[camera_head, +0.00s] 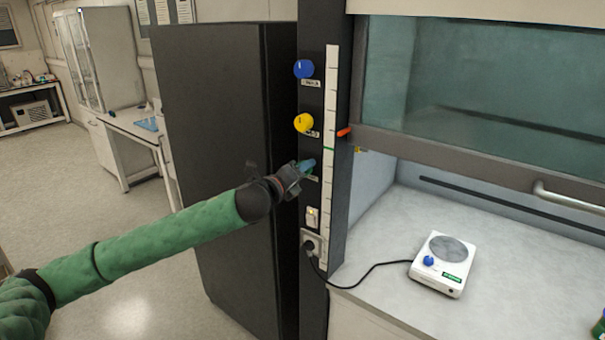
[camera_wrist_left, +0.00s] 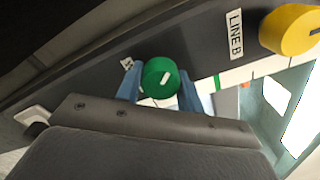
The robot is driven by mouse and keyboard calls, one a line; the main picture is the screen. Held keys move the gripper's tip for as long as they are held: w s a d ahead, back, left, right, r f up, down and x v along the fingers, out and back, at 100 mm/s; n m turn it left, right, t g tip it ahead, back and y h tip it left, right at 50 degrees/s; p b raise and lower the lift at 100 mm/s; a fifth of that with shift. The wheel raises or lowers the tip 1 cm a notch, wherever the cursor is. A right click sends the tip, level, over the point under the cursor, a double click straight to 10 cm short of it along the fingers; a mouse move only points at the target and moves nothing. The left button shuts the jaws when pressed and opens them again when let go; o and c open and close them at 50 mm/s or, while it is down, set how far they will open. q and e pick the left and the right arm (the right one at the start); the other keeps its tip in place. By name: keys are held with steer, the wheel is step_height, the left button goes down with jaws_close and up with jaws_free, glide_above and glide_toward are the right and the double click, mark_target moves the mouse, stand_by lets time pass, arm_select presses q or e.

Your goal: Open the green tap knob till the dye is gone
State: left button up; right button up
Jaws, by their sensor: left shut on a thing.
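The green tap knob (camera_wrist_left: 160,77) is round with a white mark and sits on the dark panel, in the left wrist view. My left gripper (camera_wrist_left: 161,92) has its blue fingers on both sides of the knob and is shut on it. No dye can be seen in either view. My right gripper is in neither view.
A yellow knob (camera_head: 303,122) and a blue knob (camera_head: 304,68) sit above on the same post. An orange piece (camera_head: 344,132) sticks out beside the scale strip (camera_head: 330,150). A white hotplate (camera_head: 442,265) with a black cord stands on the hood's worktop (camera_head: 385,240).

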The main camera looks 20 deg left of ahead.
arm_select(q)
steer(key=n, duration=0.2)
steer(key=shift+n, duration=0.4)
steer(key=shift+n+b, duration=0.4)
steer(key=shift+n, duration=1.6)
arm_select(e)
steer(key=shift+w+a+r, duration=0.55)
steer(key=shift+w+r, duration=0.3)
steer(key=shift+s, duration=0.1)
arm_select(q)
steer(key=o, duration=1)
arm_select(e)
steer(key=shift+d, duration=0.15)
arm_select(q)
steer(key=shift+s, duration=0.1)
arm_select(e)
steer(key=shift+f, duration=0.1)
